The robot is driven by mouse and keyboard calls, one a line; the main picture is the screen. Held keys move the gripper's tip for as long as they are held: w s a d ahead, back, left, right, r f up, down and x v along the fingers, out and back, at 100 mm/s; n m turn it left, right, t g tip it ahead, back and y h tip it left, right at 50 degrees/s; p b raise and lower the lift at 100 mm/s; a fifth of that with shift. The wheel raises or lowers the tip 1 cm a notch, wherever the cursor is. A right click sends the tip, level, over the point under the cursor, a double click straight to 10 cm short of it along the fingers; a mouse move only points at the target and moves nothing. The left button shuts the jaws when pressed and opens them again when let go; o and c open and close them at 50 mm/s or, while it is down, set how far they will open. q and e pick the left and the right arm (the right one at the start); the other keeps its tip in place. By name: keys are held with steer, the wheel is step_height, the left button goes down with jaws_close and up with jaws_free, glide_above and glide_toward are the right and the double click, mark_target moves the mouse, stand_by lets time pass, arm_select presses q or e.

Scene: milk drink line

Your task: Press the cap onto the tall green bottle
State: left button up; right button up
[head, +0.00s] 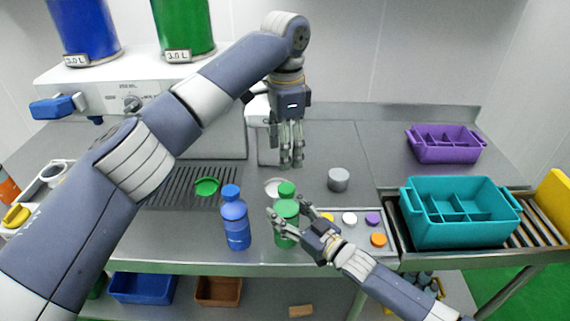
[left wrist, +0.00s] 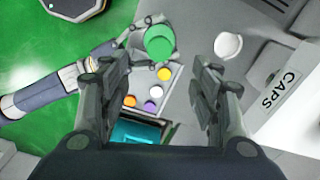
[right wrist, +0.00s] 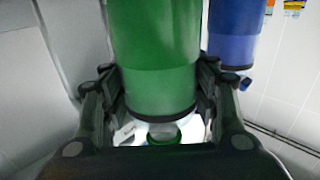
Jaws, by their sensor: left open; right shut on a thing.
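The tall green bottle (head: 286,210) stands upright near the counter's front edge. My right gripper (head: 291,225) is shut around its body and hides part of it. A green cap (head: 286,188) is on its top; I cannot tell how firmly it sits. The left wrist view shows the green top from above (left wrist: 160,42). My left gripper (head: 291,160) points down, open and empty, above and behind the bottle, apart from it.
A blue bottle (head: 236,220) stands close left of the green one. A tray of coloured caps (head: 388,242) lies right, before a teal crate (head: 460,228) on rollers. A grey cylinder (head: 338,179) stands behind. A green disc (head: 206,187) lies on the drip grate.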

arm_select(q)
steer(key=shift+r, duration=0.65)
arm_select(e)
steer(key=o, duration=1.6)
steer(key=v, duration=1.2)
